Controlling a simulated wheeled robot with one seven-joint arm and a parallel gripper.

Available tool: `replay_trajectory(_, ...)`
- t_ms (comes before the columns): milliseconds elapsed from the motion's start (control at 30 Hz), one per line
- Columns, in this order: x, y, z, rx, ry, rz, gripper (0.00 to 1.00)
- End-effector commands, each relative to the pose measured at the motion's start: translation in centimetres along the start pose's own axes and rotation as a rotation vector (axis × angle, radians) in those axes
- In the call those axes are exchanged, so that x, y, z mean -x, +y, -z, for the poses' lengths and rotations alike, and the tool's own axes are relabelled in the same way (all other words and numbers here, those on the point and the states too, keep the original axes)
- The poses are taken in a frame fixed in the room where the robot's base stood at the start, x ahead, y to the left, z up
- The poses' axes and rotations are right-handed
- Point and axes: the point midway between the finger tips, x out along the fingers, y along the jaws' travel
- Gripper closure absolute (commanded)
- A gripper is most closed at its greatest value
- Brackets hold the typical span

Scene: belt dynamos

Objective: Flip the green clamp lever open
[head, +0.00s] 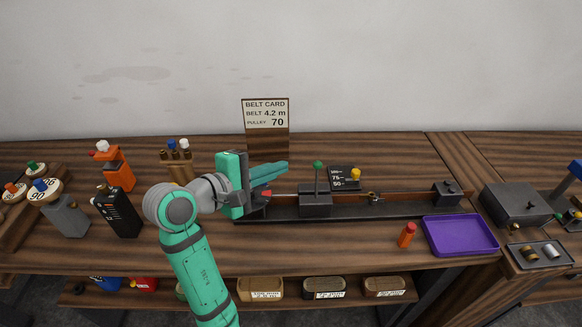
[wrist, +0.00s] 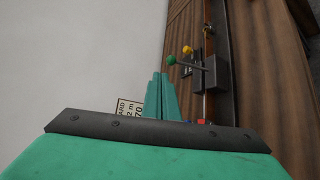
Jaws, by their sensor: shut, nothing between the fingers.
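The clamp lever is a thin rod with a green ball knob (head: 318,164). It stands upright from a dark block (head: 315,201) on the long dark rail. In the wrist view, the green knob (wrist: 171,60) and its rod lie just beyond my fingertips, with the dark block (wrist: 216,74) to the right. My gripper (head: 286,168) is shut and empty. Its teal fingers point right, at about knob height, a short way left of the lever. The fingers (wrist: 160,80) also show in the wrist view, apart from the knob.
A black plate with numbers and a yellow knob (head: 356,174) stands behind the rail (head: 400,209). The belt card (head: 265,114) stands behind my gripper. A purple tray (head: 459,236) and an orange bottle (head: 407,235) are at the front right. Above the rail is open space.

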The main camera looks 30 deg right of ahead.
Motion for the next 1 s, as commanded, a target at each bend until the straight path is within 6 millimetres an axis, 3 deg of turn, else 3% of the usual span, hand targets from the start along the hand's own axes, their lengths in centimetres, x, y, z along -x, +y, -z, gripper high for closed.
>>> replay_trajectory(100,1.7,0.3,0.1,0.001,0.001,0.000,1.00)
replay_trajectory(300,3.1,0.5,0.1,0.001,0.001,0.000,1.00)
replay_trajectory(1000,3.2,0.5,0.1,0.002,0.002,0.000,1.00)
